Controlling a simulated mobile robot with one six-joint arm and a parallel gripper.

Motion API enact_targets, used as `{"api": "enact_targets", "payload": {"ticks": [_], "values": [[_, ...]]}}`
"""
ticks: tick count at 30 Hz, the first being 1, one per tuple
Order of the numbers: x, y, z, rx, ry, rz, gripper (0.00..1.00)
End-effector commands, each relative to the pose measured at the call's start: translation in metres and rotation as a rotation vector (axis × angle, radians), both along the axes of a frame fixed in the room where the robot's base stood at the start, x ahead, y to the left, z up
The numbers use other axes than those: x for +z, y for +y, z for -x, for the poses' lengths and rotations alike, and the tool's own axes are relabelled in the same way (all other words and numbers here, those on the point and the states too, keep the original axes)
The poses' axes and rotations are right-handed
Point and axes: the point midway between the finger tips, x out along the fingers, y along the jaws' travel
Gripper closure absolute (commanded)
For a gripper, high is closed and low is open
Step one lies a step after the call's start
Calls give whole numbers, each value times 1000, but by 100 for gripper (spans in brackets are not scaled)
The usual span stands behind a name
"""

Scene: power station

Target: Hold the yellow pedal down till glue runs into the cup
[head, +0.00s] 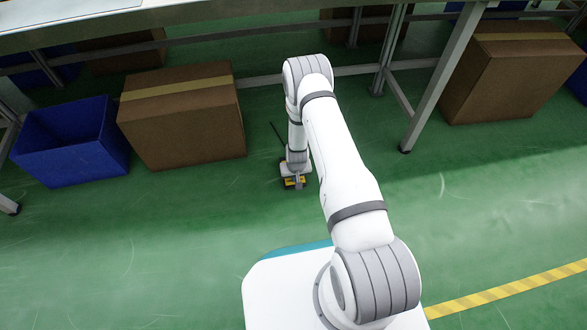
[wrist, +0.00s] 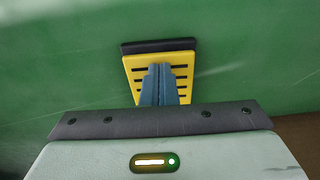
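The yellow pedal (head: 293,183) is on the green floor below my wrist in the head view, mostly covered by my arm's end. In the wrist view the pedal (wrist: 133,68) is a yellow plate with black slots and a dark bar along its far edge. My gripper (wrist: 159,68) has its two blue-grey fingers together, with nothing between them. The fingertips lie over the middle of the pedal in the picture. I cannot tell whether they touch it or how far it is pressed. No cup or glue is in view.
A cardboard box (head: 185,125) and a blue bin (head: 72,140) stand left of my arm. Another box (head: 512,75) is at the right, near a bench leg (head: 442,78). The bench edge (head: 120,14) runs across the top left. Floor around the pedal is mostly clear.

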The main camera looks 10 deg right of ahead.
Motion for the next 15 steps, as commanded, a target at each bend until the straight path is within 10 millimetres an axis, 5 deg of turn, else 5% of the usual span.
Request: {"api": "enact_targets", "payload": {"ticks": [15], "values": [[37, 0, 1, 0, 1, 0, 100]]}}
